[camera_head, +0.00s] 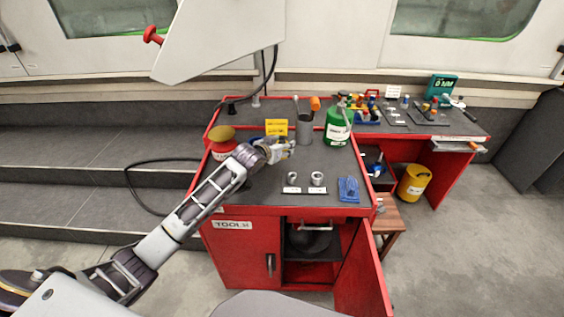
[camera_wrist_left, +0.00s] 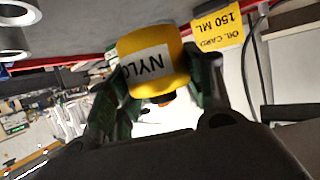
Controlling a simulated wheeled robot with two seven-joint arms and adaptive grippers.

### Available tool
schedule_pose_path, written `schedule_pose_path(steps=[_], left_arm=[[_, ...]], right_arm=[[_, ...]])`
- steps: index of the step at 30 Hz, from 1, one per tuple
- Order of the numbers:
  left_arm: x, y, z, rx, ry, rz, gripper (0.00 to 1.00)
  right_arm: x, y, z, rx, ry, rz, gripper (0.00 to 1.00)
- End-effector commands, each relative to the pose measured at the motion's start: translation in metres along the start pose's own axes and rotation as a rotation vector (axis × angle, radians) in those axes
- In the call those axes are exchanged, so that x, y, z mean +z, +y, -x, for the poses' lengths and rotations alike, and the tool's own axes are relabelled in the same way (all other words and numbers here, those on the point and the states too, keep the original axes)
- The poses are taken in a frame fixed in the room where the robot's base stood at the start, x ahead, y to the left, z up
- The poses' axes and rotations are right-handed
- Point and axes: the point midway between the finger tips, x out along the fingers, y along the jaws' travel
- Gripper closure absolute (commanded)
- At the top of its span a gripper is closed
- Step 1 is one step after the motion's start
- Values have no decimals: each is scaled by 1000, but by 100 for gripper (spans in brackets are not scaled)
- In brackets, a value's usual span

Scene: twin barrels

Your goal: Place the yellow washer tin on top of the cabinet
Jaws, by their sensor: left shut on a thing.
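The yellow washer tin (camera_wrist_left: 153,65), with a white label reading "NYLO", sits between my left gripper's fingers (camera_wrist_left: 160,95) in the wrist view. My left gripper also shows in the head view (camera_head: 279,150), over the dark top of the red cabinet (camera_head: 245,195). It is shut on the tin. My right gripper is not in view.
Metal rings (camera_head: 317,178) and a blue packet (camera_head: 349,189) lie in front. The cabinet door (camera_head: 362,270) hangs open.

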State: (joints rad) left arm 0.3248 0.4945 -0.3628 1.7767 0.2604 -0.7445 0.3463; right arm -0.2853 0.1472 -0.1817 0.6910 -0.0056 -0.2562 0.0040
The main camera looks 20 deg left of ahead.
Motion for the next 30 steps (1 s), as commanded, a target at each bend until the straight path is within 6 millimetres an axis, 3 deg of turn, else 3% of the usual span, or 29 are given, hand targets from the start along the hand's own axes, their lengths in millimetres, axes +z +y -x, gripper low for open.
schedule_pose_path(steps=[6,20,30], left_arm=[[24,0,-10,0,1,1,78],[29,0,-12,0,2,0,78],[58,0,-24,0,1,0,78]], right_arm=[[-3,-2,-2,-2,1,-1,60],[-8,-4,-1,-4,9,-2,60],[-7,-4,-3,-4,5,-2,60]])
